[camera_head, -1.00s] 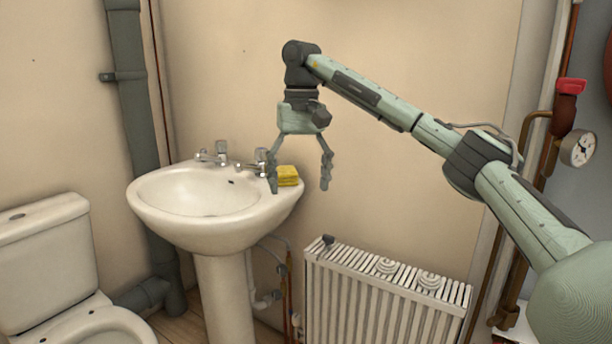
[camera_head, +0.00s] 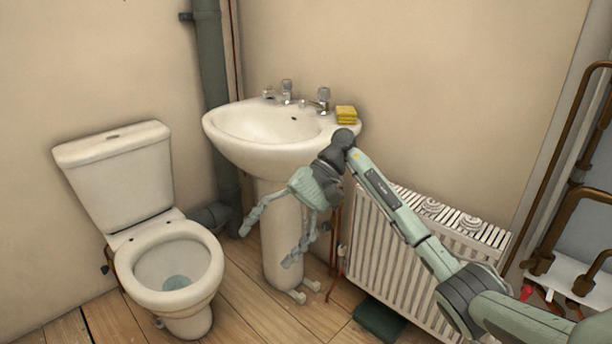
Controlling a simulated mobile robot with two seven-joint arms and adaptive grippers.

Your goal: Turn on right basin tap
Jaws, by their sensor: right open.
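The white basin (camera_head: 232,134) stands on a pedestal against the wall. Its right tap (camera_head: 323,100) has a grey knob on top and sits at the back right of the rim, beside the yellow sponge. The left tap (camera_head: 287,92) stands at the back, to its left. My right gripper (camera_head: 267,243) is open and empty, below the basin rim and in front of the pedestal, with its fingers pointing down and left. It is well apart from the right tap. My left gripper is not in view.
A yellow sponge (camera_head: 346,114) lies on the rim's right corner. A white radiator (camera_head: 385,262) stands right of the basin. A toilet (camera_head: 175,268) is at left. Copper pipes (camera_head: 567,200) are at far right. A dark green object (camera_head: 380,321) lies on the floor.

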